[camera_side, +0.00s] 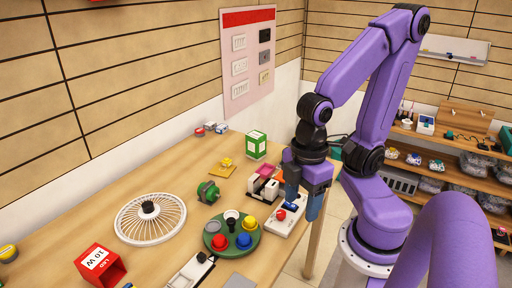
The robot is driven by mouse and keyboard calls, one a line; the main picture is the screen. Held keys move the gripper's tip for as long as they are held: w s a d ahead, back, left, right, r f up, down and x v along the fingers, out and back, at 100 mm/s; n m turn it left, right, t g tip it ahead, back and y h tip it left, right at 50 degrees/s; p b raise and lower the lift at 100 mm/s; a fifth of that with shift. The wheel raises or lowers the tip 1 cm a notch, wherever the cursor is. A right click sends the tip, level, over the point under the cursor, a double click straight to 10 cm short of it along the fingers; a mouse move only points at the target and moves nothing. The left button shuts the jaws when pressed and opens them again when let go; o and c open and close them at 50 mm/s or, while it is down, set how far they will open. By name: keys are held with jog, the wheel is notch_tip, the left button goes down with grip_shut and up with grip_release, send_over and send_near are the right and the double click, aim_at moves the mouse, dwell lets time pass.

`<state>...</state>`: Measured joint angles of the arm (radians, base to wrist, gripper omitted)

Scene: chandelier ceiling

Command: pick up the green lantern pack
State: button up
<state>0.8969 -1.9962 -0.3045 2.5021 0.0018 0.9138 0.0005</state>
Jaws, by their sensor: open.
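The green lantern pack appears to be the green box with a white label (256,145), standing upright on the wooden table (180,172) toward the back. My gripper (301,207) points down at the table's right side, to the right of and nearer than the green box. Its blue fingers are apart, and I see nothing held between them. It is over or beside a white control box with a red button (286,221); the exact height gap is hard to tell.
Nearer are a green round tray (215,247) with coloured domes, a white fan grille (150,220) and a red box (98,262). A small green cylindrical part (208,192) lies mid-table. The table's right edge is close to my gripper.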

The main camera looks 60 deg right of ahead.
jog(key=o, duration=0.8)
jog(key=shift+c, duration=0.2)
jog(key=w+d+f+n+h, duration=0.1)
jog(key=w+d+h, duration=0.25)
jog(key=w, duration=1.15)
jog(key=w+d+f+n+h, duration=0.1)
jog(key=w+d+h, duration=0.25)
jog(key=w, duration=1.05)
jog(key=n+g+h, duration=0.1)
jog(key=g+h, duration=0.2)
jog(key=h, duration=0.4)
send_near(253, 136)
jog(key=x, duration=0.6)
jog(key=shift+s+r, duration=0.25)
jog(key=shift+w+f+x, duration=0.1)
jog(key=shift+w+x, duration=0.1)
jog(key=shift+x, duration=1.35)
jog(key=shift+w+f+x, duration=0.1)
jog(key=shift+w+x, duration=0.05)
jog(key=shift+x, duration=1.4)
